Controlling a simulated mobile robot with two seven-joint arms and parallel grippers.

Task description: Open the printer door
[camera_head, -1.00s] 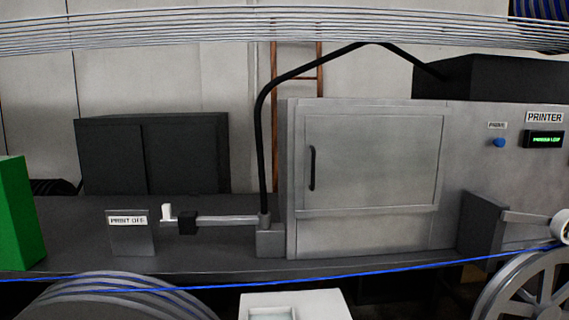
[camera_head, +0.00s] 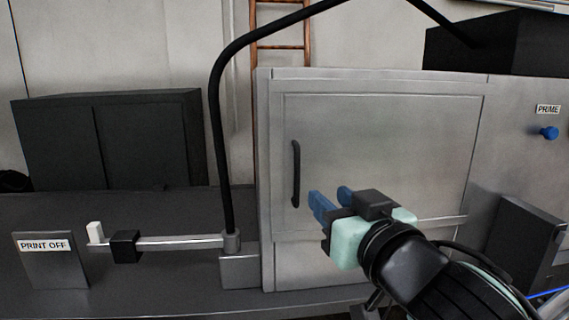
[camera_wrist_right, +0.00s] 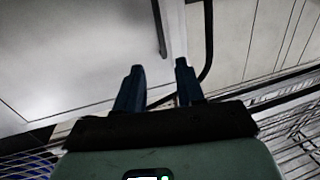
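The printer door (camera_head: 400,140) is a grey metal panel on the front of the printer and looks shut. Its black vertical handle (camera_head: 296,173) is on the door's left side. My right gripper (camera_head: 328,202) is in front of the door, a little right of and below the handle. Its two blue fingers are apart with nothing between them. In the right wrist view, the handle (camera_wrist_right: 160,28) shows beyond the open fingers (camera_wrist_right: 158,78), not touching them. My left gripper is not in view.
A black curved pipe (camera_head: 217,130) rises left of the printer. A metal bar with a black block (camera_head: 125,246) runs toward the "PRINT OFF" plate (camera_head: 50,260). A blue knob (camera_head: 549,133) sits under the "PRIME" label. Dark cabinets (camera_head: 110,140) stand at the left.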

